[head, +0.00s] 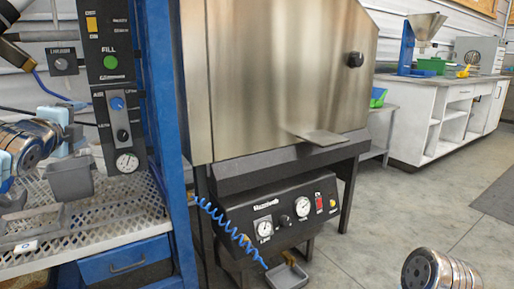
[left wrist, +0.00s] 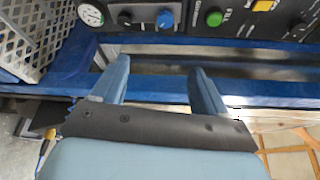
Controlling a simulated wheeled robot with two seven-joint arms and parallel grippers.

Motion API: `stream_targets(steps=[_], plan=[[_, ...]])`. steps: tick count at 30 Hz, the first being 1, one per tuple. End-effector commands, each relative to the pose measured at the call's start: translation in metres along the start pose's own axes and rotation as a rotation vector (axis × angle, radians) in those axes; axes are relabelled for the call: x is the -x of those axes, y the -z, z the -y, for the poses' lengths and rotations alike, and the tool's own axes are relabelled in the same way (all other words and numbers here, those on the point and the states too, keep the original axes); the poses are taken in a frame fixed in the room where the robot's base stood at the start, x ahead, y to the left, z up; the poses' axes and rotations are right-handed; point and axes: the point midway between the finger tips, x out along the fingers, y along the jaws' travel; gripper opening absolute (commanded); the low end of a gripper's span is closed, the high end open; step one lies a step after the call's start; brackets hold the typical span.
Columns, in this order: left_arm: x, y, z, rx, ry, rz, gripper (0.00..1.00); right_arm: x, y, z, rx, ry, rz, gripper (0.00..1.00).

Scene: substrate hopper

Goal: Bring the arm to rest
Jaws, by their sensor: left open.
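My left gripper (left wrist: 158,74) shows in the left wrist view with its two blue fingers wide apart and nothing between them. Its fingers reach towards a blue frame beam below a control panel (left wrist: 165,18). In the head view my left arm comes in at the left edge, in front of the mesh shelf (head: 105,205); its fingertips are hard to make out there. Part of my right arm shows at the lower right of the head view. Its gripper is outside the picture.
The black fill panel (head: 110,65) stands on the blue frame (head: 160,90), beside a grey cup (head: 70,180). A steel hopper cabinet (head: 270,75) stands centrally, with a coiled blue hose (head: 228,228) below. A white bench (head: 440,120) stands far right; open floor lies before it.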

Motion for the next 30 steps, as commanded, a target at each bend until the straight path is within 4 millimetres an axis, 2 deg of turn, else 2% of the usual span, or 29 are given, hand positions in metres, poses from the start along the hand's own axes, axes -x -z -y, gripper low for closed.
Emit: stream_targets(steps=[8,13,17,20,23,26,27,29,30], plan=[[-0.019,0.038,-0.023,0.066,-0.058,-0.055,0.74,0.007,0.0,0.003,0.001,0.0,0.0,0.43],[-0.033,0.068,-0.047,0.129,-0.115,-0.096,0.74,0.012,0.0,0.005,0.001,0.0,0.0,0.43],[-0.045,0.101,-0.077,0.205,-0.187,-0.135,0.74,0.019,0.0,0.008,0.002,0.0,0.0,0.43],[-0.054,0.131,-0.11,0.284,-0.262,-0.163,0.74,0.025,0.0,0.01,0.003,0.001,0.0,0.43],[-0.06,0.165,-0.154,0.39,-0.366,-0.186,0.74,0.032,-0.001,0.014,0.003,0.001,0.0,0.43],[-0.058,0.206,-0.218,0.543,-0.518,-0.191,0.74,0.043,-0.001,0.018,0.004,0.001,0.001,0.43],[-0.053,0.223,-0.248,0.617,-0.59,-0.183,0.74,0.048,-0.001,0.02,0.005,0.001,0.001,0.43],[-0.04,0.247,-0.295,0.734,-0.704,-0.155,0.74,0.055,-0.001,0.023,0.006,0.001,0.001,0.43],[-0.028,0.261,-0.325,0.816,-0.779,-0.126,0.74,0.06,-0.001,0.025,0.006,0.001,0.001,0.43]])
